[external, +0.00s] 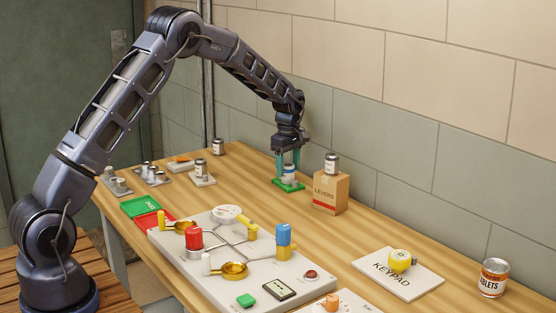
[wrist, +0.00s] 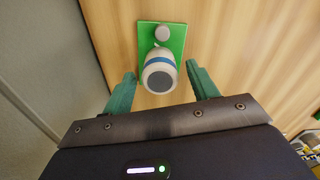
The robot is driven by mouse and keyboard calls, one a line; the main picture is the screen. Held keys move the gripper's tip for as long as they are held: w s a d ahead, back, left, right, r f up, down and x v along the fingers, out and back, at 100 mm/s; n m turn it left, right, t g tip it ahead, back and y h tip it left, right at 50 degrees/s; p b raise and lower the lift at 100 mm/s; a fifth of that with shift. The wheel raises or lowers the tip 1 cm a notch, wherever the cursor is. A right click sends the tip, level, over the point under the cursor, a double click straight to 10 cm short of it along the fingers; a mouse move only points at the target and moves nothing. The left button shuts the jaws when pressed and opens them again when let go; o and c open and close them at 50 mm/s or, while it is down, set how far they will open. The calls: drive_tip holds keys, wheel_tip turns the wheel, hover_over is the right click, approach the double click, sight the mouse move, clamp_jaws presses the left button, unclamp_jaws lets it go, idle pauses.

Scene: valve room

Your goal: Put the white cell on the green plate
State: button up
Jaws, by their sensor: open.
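The white cell (external: 289,172) is a small cylinder with a blue band and a grey top. It stands upright on the green plate (external: 288,185) near the wall. In the wrist view the cell (wrist: 159,74) sits at the near end of the green plate (wrist: 176,32), which also carries a small round grey knob (wrist: 162,32). My gripper (external: 288,159) is above the plate with its teal fingers pointing down. In the wrist view my gripper (wrist: 163,88) is open, with one finger on each side of the cell and visible gaps between. The cell's base is mostly hidden.
A brown box (external: 331,192) marked LEVERS, with a can (external: 331,163) on top, stands just right of the plate. A white plate (external: 203,180) with another cell is to the left. A panel (external: 190,255) of knobs and levers fills the front. The wall is close behind.

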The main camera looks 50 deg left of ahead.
sight(288, 165)
wheel_tip(288, 165, up, 11)
drive_tip(key=s+d+r+m+t, duration=0.1)
drive_tip(key=s+d+r+m, duration=0.2)
drive_tip(key=s+r, duration=0.5)
drive_tip(key=s+d+r+m+t, duration=0.1)
drive_tip(key=s+d+r+m, duration=0.3)
drive_tip(key=s, duration=0.6)
drive_tip(key=s+d+r+m, duration=0.3)
drive_tip(key=s+r, duration=0.5)
drive_tip(key=s, duration=0.1)
drive_tip(key=s+d+f+m+t, duration=0.1)
drive_tip(key=s+d+m, duration=0.1)
drive_tip(key=s, duration=0.8)
drive_tip(key=s+d+f+m, duration=0.1)
drive_tip(key=s+m, duration=0.3)
drive_tip(key=s, duration=0.5)
drive_tip(key=s+d+f+m+t, duration=0.1)
drive_tip(key=s+d+f+m, duration=0.1)
drive_tip(key=s, duration=0.8)
drive_tip(key=shift+s+d+m+t, duration=0.3)
drive_tip(key=shift+d+m, duration=0.25)
drive_tip(key=shift+m, duration=0.55)
